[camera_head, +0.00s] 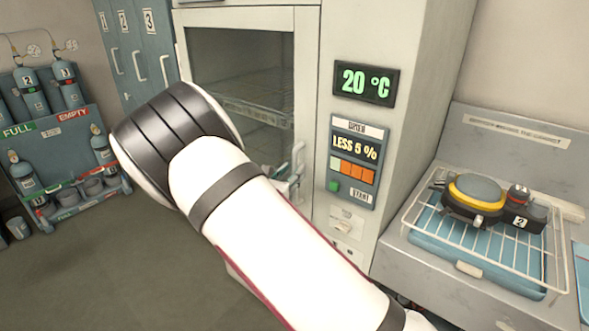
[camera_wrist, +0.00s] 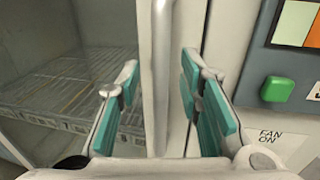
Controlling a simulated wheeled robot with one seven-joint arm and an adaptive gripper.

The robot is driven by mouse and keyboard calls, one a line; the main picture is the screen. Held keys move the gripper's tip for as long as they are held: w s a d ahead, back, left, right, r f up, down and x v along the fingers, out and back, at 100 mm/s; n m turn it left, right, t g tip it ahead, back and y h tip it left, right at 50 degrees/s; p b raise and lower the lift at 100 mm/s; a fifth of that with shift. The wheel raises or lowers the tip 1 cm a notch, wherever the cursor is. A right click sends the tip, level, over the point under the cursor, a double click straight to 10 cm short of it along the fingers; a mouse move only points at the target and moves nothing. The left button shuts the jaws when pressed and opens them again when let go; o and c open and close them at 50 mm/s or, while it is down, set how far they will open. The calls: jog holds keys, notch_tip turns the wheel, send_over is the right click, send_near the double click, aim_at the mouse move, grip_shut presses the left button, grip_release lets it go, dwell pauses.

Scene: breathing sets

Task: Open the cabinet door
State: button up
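The cabinet door (camera_head: 303,75) is a pale frame around a dark glass window, and it looks shut. Wire shelves show behind the glass. Its white vertical bar handle (camera_head: 299,155) is on the right side of the door. In the wrist view the handle (camera_wrist: 161,25) runs down between the two teal-padded fingers of my gripper (camera_wrist: 159,65). The fingers are open, one on each side of the bar, with a gap visible on both sides. In the head view my gripper (camera_head: 287,184) is partly hidden behind my arm.
Right of the door is a control panel (camera_head: 354,162) with a green button (camera_wrist: 277,89), below a 20 °C display (camera_head: 366,83). A wire rack (camera_head: 500,262) holding a breathing set (camera_head: 490,203) stands at the right. A bottle rack (camera_head: 70,140) stands at the left. Floor (camera_head: 130,275) is clear at lower left.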

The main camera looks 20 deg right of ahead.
jog(key=shift+x, duration=1.05)
grip_shut()
